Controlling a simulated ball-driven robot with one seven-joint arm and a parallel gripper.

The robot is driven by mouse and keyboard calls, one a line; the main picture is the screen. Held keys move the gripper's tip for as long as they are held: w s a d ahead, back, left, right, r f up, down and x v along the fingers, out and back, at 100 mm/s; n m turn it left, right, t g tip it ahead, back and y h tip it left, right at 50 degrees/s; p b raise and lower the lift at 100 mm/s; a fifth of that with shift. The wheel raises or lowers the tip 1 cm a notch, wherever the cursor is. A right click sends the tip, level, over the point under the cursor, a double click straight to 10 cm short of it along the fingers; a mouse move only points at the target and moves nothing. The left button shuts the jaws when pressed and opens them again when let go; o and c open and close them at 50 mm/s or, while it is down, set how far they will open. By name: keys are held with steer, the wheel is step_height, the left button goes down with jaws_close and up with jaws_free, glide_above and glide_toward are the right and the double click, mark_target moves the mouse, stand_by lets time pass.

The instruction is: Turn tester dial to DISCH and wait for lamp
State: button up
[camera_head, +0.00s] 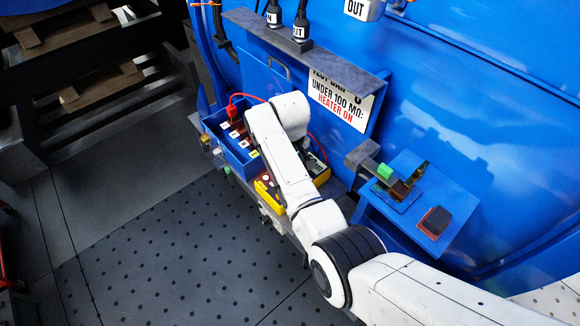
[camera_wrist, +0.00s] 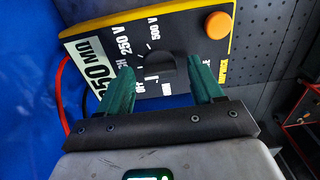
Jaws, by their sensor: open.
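The yellow-edged tester (camera_wrist: 110,27) fills the upper wrist view, its face marked 500 V, 250 V and a partly covered label ending in "H". Its black dial (camera_wrist: 162,70) sits at mid-face; I cannot tell its exact pointing. A display (camera_wrist: 88,76) shows a figure ending in "50 MΩ", its first digit unclear. My gripper (camera_wrist: 163,75) is open, its two green fingers apart on either side of the dial; contact is not clear. In the head view the tester (camera_head: 265,191) shows yellow beneath my arm, which hides the gripper. I cannot make out a lamp.
An orange button (camera_wrist: 217,24) is on the tester's right end. A blue bin (camera_head: 234,155) with labelled blocks and a red lead (camera_head: 246,96) stand beside the tester. A blue shelf (camera_head: 405,222) with a green-topped part (camera_head: 385,171) is to the right. A sign (camera_head: 340,98) hangs behind.

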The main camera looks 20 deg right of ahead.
step_height(320, 180, up, 11)
steer(key=b, duration=0.1)
stand_by(0.4)
steer(key=shift+f, duration=0.15)
